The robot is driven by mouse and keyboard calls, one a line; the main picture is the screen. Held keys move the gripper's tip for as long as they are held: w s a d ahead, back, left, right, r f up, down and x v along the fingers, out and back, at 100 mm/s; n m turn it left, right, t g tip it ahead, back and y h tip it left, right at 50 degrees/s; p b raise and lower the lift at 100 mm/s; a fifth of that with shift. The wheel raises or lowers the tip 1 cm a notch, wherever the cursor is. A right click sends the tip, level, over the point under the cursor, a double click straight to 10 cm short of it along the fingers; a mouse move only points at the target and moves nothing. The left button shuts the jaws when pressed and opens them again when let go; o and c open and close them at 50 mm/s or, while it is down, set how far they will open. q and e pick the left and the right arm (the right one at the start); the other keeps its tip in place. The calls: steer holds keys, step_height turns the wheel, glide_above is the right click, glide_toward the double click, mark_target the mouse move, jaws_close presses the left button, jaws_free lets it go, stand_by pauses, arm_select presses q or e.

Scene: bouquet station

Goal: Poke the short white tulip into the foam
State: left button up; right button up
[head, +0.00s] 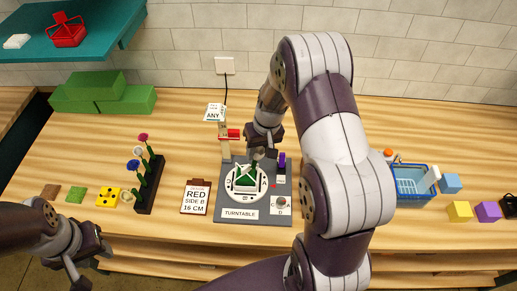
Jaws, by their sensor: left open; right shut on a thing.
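The green foam (243,180) sits in a white dish on the grey turntable (281,189) in the middle of the bench. My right gripper (262,148) points down just above and behind the foam. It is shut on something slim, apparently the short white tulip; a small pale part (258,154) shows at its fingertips. The flower is mostly hidden, and I cannot tell whether its stem touches the foam. My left gripper (78,272) is open and empty at the lower left, in front of the bench.
A dark rack (147,197) holds magenta, white and blue flowers left of the turntable. A clipboard (195,197) reads "RED SIDE B 16 CM". A post with a red part (233,133) and an "ANY" card stands close behind the foam. A blue basket (411,183) stands at right.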

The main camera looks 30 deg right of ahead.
steer(key=shift+w+a+f+b, duration=0.1)
steer(key=shift+a+f+b, duration=0.1)
steer(key=shift+f+b, duration=1.15)
stand_by(1.7)
steer(key=shift+f, duration=0.1)
stand_by(0.6)
steer(key=o, duration=0.8)
steer(key=shift+c, duration=0.2)
steer(key=shift+s+d+r+p, duration=0.1)
steer(key=shift+d+r+p, duration=0.05)
steer(key=shift+r+p, duration=0.85)
steer(key=shift+s+d+r+p, duration=0.15)
steer(key=shift+r+p, duration=0.5)
steer(key=shift+r, duration=0.5)
steer(key=shift+s+d+r+p, duration=0.1)
steer(key=shift+d+r+p, duration=0.05)
steer(key=shift+r+p, duration=0.85)
steer(key=shift+r, duration=0.1)
